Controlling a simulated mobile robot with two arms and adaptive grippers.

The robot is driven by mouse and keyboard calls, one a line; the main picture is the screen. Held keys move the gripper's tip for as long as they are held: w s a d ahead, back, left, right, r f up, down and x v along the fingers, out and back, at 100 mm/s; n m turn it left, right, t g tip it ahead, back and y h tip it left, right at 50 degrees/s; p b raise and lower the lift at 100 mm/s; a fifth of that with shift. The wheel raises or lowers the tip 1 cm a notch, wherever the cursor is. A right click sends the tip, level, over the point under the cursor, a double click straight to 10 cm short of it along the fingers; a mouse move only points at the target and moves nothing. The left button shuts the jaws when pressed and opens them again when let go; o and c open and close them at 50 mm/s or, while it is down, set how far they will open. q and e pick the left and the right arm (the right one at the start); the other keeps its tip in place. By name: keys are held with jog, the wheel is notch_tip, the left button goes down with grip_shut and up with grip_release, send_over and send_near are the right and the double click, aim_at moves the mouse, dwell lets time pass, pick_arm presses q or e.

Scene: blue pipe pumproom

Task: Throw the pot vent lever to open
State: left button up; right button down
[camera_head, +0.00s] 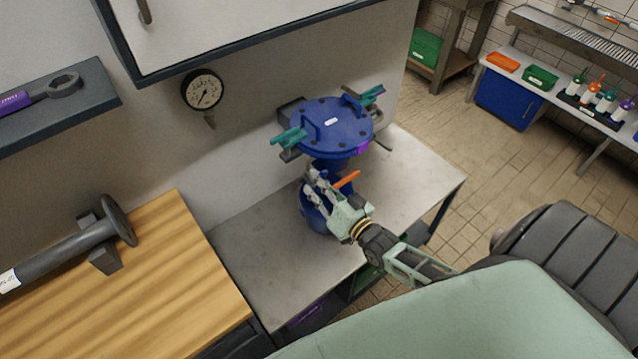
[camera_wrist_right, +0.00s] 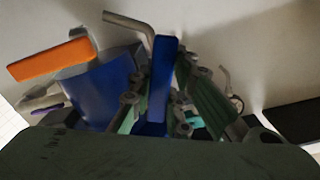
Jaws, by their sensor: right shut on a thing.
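A blue pot with a round bolted lid (camera_head: 335,122) and teal clamps stands on a grey bench. Below the lid, a blue lower body (camera_head: 313,218) is partly hidden by my right gripper (camera_head: 318,180). An orange lever (camera_head: 347,180) sticks out beside the fingers; in the wrist view it (camera_wrist_right: 48,59) lies to the left, apart from them. In the wrist view my right gripper (camera_wrist_right: 155,112) is shut on a flat blue lever (camera_wrist_right: 163,75) standing between its fingers. I cannot tell which lever is the pot vent lever. My left gripper is not in view.
The grey bench (camera_head: 262,265) is clear in front of the pot. A pressure gauge (camera_head: 202,90) is on the wall behind. A wooden worktop (camera_head: 150,290) with a dark pipe piece (camera_head: 65,250) is at left. A cabinet (camera_head: 250,30) overhangs above.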

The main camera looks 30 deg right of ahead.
jog(key=shift+f+n, duration=0.1)
jog(key=shift+n, duration=2.1)
jog(key=c, duration=1.6)
grip_release()
jog(key=shift+c, duration=0.2)
jog(key=shift+s, duration=0.1)
jog(key=s+d, duration=0.1)
jog(key=s, duration=1)
jog(key=shift+s, duration=0.4)
